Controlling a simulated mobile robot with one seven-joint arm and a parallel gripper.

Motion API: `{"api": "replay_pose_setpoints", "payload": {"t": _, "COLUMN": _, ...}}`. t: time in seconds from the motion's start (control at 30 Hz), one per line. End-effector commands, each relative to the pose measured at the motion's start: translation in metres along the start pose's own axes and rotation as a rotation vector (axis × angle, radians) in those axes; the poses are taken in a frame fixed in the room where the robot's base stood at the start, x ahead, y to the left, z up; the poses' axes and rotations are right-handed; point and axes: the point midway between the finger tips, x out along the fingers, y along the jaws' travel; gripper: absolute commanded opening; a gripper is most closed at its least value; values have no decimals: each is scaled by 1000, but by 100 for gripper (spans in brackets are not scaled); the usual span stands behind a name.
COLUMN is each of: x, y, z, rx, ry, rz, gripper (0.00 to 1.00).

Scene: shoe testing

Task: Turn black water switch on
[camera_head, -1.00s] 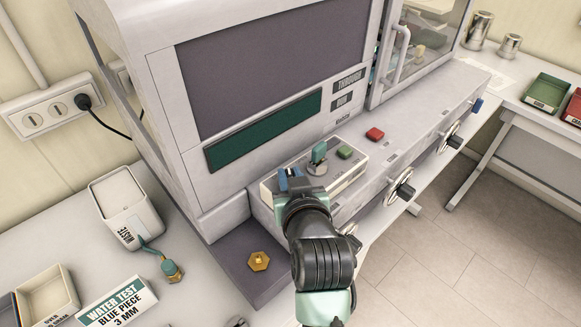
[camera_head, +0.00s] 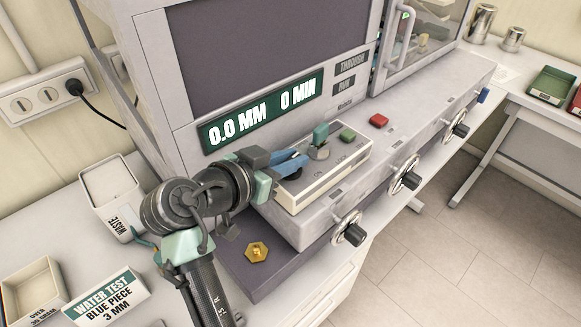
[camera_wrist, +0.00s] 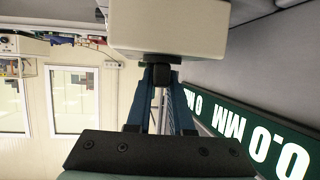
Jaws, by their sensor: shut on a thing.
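The black water switch shows in the wrist view (camera_wrist: 160,73) as a small dark block against the pale control box (camera_wrist: 165,28). My gripper (camera_wrist: 161,82) has its blue fingers on both sides of the switch, shut on it. In the head view, my gripper (camera_head: 296,164) reaches the left end of the control box (camera_head: 322,187) from the left. The fingers and wrist partly hide the switch there. The display (camera_head: 262,108) above is lit and reads "0.0 MM" and "0 MIN".
A green lever (camera_head: 320,134) stands close to the right of my fingers. A green button (camera_head: 347,135) and a red button (camera_head: 379,120) lie further right. Black-handled valves (camera_head: 351,232) line the front edge. A brass hex piece (camera_head: 257,251) lies on the ledge below.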

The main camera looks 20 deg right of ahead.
Motion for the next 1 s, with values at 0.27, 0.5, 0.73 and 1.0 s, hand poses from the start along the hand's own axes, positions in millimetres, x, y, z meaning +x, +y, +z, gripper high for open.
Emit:
{"api": "replay_pose_setpoints", "payload": {"t": 0.27, "x": 1, "y": -1, "z": 3, "rx": 47, "ry": -3, "rz": 115, "gripper": 0}}
{"api": "replay_pose_setpoints", "payload": {"t": 0.5, "x": 0, "y": 0, "z": 2, "rx": 61, "ry": -5, "rz": 153, "gripper": 0}}
{"api": "replay_pose_setpoints", "payload": {"t": 0.73, "x": 1, "y": 0, "z": 2, "rx": 63, "ry": -6, "rz": 159, "gripper": 0}}
{"api": "replay_pose_setpoints", "payload": {"t": 1.0, "x": 1, "y": 1, "z": 2, "rx": 62, "ry": -6, "rz": 159, "gripper": 40}}
